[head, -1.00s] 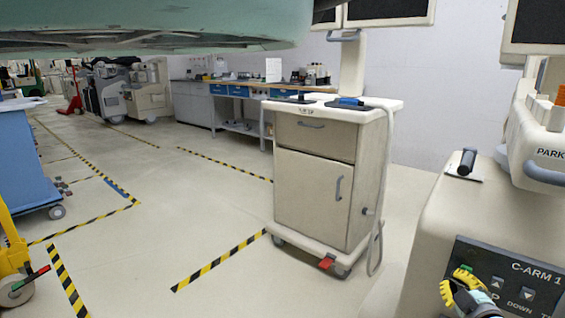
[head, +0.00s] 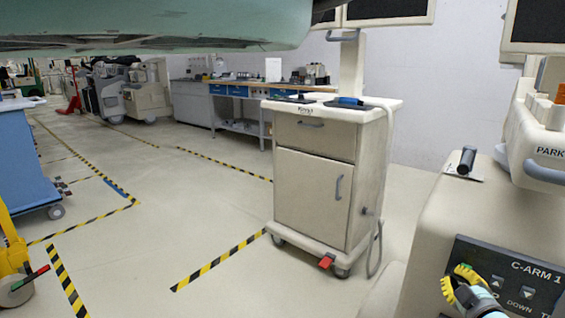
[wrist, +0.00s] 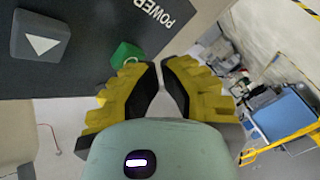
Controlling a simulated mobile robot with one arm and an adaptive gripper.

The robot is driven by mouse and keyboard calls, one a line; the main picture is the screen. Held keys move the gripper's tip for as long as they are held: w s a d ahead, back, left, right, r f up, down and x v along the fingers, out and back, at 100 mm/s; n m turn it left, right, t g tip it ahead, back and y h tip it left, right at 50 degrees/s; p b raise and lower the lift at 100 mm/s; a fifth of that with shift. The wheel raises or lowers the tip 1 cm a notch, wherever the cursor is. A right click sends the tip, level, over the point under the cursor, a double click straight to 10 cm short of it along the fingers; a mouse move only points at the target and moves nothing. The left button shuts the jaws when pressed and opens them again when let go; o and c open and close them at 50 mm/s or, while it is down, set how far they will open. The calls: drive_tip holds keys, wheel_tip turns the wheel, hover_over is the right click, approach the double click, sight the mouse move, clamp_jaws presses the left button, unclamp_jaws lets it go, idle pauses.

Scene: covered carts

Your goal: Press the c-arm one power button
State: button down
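The C-arm 1 control panel (head: 548,285) is a dark plate on the beige console at the right of the head view. In the wrist view, the panel (wrist: 80,75) carries a green power button (wrist: 127,54) beside the white word POWER. My gripper (head: 456,277) has yellow fingers and is in front of the panel's left part in the head view, where the power button is hidden. In the wrist view, my gripper (wrist: 160,66) has its fingertips almost together with nothing between them. The left finger is right beside the green button and overlaps its edge; contact cannot be told.
A grey arrow button (wrist: 40,40) sits further along the panel. A DOWN button (head: 527,293) shows in the head view. The console has a black handle (head: 467,160) on top. A beige cart (head: 315,180) stands left of the console. Open floor lies further left.

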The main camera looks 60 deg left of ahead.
drive_tip(key=shift+w+a, duration=0.1)
drive_tip(key=shift+w, duration=0.05)
drive_tip(key=shift+s+d+p, duration=0.3)
drive_tip(key=shift+s+p, duration=0.05)
drive_tip(key=shift+s, duration=0.3)
drive_tip(key=s+d+p, duration=0.1)
drive_tip(key=s, duration=0.4)
drive_tip(key=shift+s+d+p, duration=0.35)
drive_tip(key=shift+s, duration=0.05)
idle(0.3)
